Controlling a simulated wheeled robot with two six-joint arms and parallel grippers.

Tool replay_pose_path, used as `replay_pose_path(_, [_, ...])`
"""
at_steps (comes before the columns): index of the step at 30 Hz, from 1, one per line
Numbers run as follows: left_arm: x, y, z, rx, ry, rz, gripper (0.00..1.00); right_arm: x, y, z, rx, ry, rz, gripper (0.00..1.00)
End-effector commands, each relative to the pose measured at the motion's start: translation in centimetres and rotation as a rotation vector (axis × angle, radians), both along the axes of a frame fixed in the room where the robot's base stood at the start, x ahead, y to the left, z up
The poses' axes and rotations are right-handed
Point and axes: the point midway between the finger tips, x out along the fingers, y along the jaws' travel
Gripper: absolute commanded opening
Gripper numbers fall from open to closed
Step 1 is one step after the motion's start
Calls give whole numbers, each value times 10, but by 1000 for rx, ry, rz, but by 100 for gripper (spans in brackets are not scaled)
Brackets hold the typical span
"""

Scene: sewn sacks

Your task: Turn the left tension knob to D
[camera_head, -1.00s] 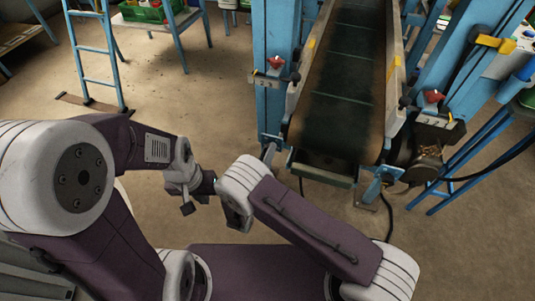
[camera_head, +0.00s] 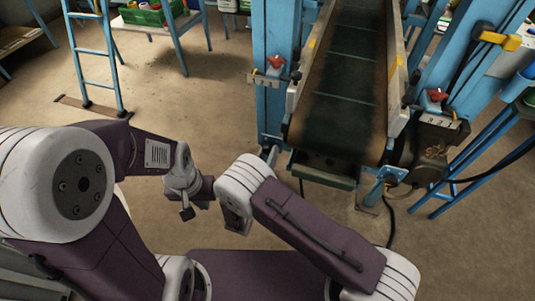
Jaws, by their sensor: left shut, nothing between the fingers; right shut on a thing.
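The left tension knob (camera_head: 277,62) is red and sits on the blue post at the left side of the conveyor, above a small pale scale plate (camera_head: 266,81). Its letters and setting are too small to read. My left gripper (camera_head: 187,212) is low and to the left of the conveyor, well apart from the knob. It is shut and empty, partly hidden by its wrist. My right arm reaches in from the lower right and bends left of the conveyor foot. Its gripper is hidden behind or below its links.
The conveyor belt (camera_head: 342,100) runs up the middle. A second red knob (camera_head: 438,95) with a marked plate (camera_head: 437,120) is on the right post. A blue ladder (camera_head: 95,55) and a table with a green crate (camera_head: 143,15) stand at the back left. Floor between is clear.

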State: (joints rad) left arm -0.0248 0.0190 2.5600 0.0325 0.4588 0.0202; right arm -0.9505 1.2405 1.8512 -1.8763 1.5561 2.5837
Motion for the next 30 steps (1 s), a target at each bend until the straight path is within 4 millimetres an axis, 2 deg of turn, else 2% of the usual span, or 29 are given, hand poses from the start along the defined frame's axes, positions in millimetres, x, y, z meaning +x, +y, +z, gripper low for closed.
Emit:
replay_pose_path(10, [0,0,0,0,0,0,0,0,0,-1,4,2,1,0])
replay_pose_path(11, [0,0,0,0,0,0,0,0,0,-1,4,2,1,39])
replay_pose_path(13, [0,0,0,0,0,0,0,0,0,-1,3,2,1,58])
replay_pose_path(23, [0,0,1,0,0,0,0,0,0,2,2,0,1,58])
replay_pose_path(26, [0,0,5,0,0,0,0,0,0,13,3,0,1,58])
replay_pose_path(30, [0,0,14,0,0,0,0,0,0,40,4,-1,1,58])
